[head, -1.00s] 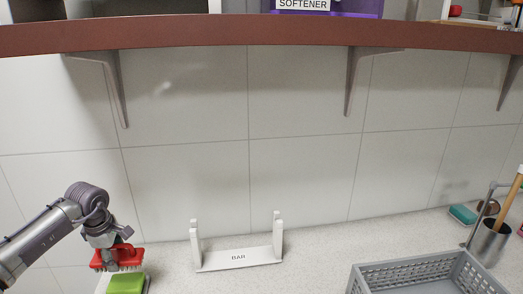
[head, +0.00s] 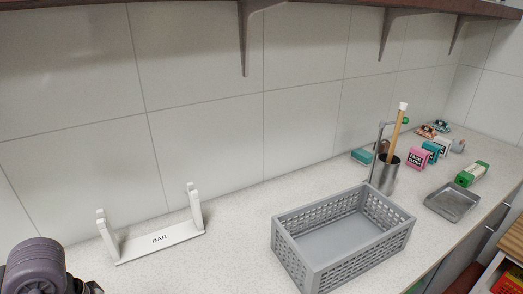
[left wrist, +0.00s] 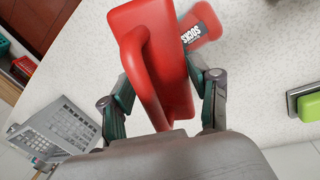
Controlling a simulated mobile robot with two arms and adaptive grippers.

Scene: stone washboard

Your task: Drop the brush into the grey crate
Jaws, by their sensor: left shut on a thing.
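The red brush (left wrist: 172,45) with its loop handle is in the left wrist view, between the fingers of my left gripper (left wrist: 160,82). The gripper is shut on it, and the brush is clear of the counter. The grey crate (head: 365,258) has openwork sides and sits on the counter at the lower right of the head view. Its visible floor is empty. It also shows at the left of the left wrist view (left wrist: 60,128), away from the brush. In the head view only part of my left arm shows at the lower left; the brush is out of that view. My right gripper is not in view.
A white BAR holder (head: 160,240) stands left of the crate. A metal cup (head: 386,176) with a wooden-handled tool is behind the crate, and a grey tray (head: 452,203) is to the right. A red SOCKS item (left wrist: 208,22) and a green block (left wrist: 308,107) lie below my left gripper.

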